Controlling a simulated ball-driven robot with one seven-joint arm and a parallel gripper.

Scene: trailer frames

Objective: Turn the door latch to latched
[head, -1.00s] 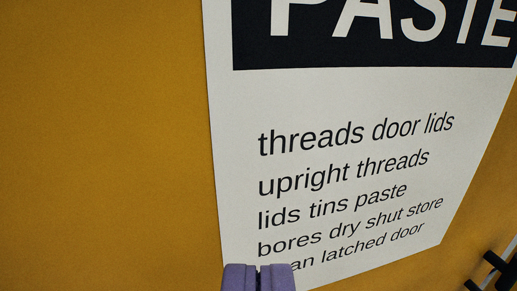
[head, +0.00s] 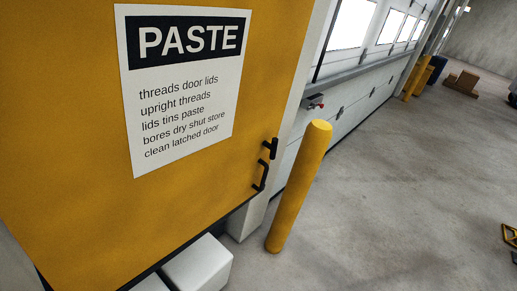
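The yellow door (head: 60,110) fills the left of the head view, tilted in the picture. A small black latch lever (head: 271,147) sits near its right edge. A black pull handle (head: 261,176) is just below it. The lever looks roughly upright, but I cannot tell whether it is latched. The door looks flush at that edge. My gripper is not in view now.
A white PASTE sign (head: 185,85) is on the door. A yellow bollard (head: 299,187) stands close to the right of the handle. White blocks (head: 198,264) lie below the door. Grey floor (head: 400,200) at right is mostly clear.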

